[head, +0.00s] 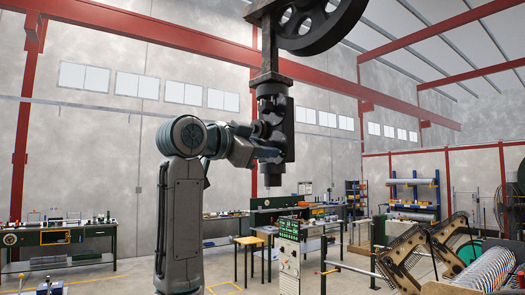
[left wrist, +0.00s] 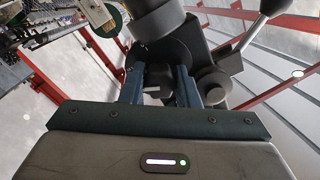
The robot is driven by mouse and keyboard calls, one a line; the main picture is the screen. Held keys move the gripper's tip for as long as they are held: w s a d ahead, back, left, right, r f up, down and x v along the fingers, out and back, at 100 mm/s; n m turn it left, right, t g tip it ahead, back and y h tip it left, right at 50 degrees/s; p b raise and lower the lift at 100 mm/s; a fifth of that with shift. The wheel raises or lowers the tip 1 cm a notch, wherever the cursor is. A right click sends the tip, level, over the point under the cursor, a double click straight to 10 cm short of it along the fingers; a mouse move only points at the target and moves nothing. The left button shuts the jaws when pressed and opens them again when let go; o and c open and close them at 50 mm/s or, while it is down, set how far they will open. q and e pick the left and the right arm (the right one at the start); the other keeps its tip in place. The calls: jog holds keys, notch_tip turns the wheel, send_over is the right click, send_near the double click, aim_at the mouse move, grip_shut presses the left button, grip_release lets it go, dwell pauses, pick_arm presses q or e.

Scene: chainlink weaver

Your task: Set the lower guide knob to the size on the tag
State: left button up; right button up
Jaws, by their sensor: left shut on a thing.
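A dark machine head (head: 272,120) hangs on a column in the middle of the head view. My left gripper (head: 270,154) reaches its lower part from the left. In the left wrist view, my left gripper's two blue fingers (left wrist: 160,88) are shut around a small dark knob (left wrist: 157,78) at the machine's underside. The knob is mostly shaded, and no scale or mark on it can be read. I cannot make out a tag with a size in either view. My right gripper is not in view.
A large dark wheel (head: 318,22) is above the machine head. A lever with a black ball end (left wrist: 277,8) sticks out close to my left gripper. A control cabinet (head: 289,250) and a green workbench (head: 65,238) stand lower and further back.

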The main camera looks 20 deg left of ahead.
pick_arm(q)
jog(key=n+b, duration=0.4)
jog(key=n, duration=0.2)
jog(key=shift+f+n, duration=0.1)
jog(key=shift+n, duration=0.3)
jog(key=n+b, duration=0.2)
jog(key=n, duration=0.1)
jog(key=n+b, duration=0.2)
jog(key=n, duration=0.2)
jog(key=shift+d+g, duration=0.1)
jog(key=shift+g, duration=0.3)
jog(key=n+b, duration=0.2)
jog(key=n, duration=0.3)
jog(key=shift+h+b, duration=0.4)
jog(key=shift+r+n+b, duration=0.2)
jog(key=shift+n+b, duration=0.55)
jog(key=shift+n, duration=0.75)
jog(key=o, duration=1)
jog(key=shift+c, duration=0.2)
